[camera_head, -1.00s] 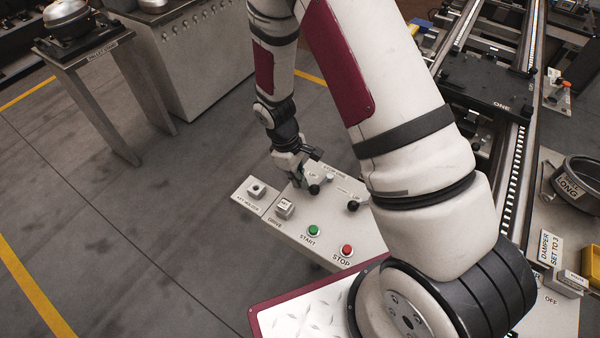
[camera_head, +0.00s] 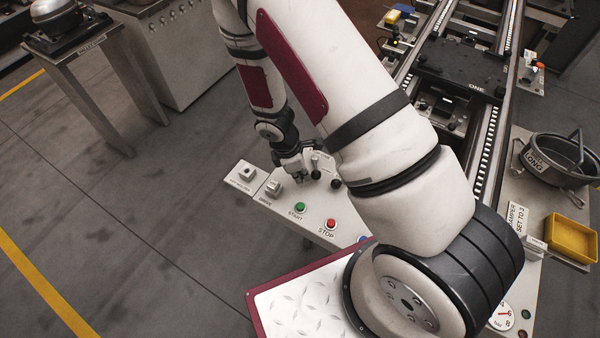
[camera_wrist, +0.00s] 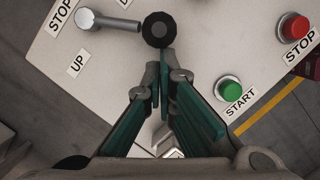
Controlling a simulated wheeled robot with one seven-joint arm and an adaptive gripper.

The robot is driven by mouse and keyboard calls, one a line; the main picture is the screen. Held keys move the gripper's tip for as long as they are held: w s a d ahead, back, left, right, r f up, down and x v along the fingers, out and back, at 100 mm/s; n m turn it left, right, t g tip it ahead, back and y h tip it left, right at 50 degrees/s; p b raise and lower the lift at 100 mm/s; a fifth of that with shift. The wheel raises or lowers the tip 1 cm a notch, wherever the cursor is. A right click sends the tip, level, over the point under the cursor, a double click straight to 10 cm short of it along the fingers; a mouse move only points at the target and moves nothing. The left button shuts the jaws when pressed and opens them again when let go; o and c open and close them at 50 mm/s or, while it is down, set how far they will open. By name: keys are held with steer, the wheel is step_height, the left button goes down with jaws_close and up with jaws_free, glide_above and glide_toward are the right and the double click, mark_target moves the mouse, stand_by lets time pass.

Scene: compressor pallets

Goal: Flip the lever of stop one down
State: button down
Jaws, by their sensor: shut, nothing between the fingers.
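The stop lever shows in the wrist view as a grey arm (camera_wrist: 112,22) running from its round pivot to a black knob (camera_wrist: 158,30). The arm lies between the "UP" label (camera_wrist: 77,63) and a cut-off label starting with D. A "STOP" label beside it is cut off, so its number is not readable. My gripper (camera_wrist: 161,68) is shut and empty, its tips right at the knob's edge; contact is unclear. In the head view, my gripper (camera_head: 300,177) is low over the panel, just left of the knob (camera_head: 316,174).
The panel (camera_head: 305,228) also holds a second black knob (camera_head: 336,183), a green START button (camera_head: 300,207), a red STOP button (camera_head: 331,224) and the DRIVE switch (camera_head: 273,187). My forearm covers the panel's right part. Open floor lies left.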

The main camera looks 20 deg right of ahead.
steer(key=shift+r, duration=0.15)
stand_by(0.5)
steer(key=v, duration=1.1)
steer(key=shift+r, duration=0.35)
step_height(320, 180, up, 20)
steer(key=s+d+m+t, duration=0.2)
steer(key=d+m+t, duration=0.1)
steer(key=m, duration=0.4)
steer(key=s+r+m+t+y, duration=0.2)
steer(key=s+r+m, duration=0.6)
steer(key=s+r, duration=0.5)
steer(key=shift+s+a+r+m+t+y, duration=0.2)
steer(key=shift+a+r+m+t+y, duration=0.15)
steer(key=shift+t, duration=0.25)
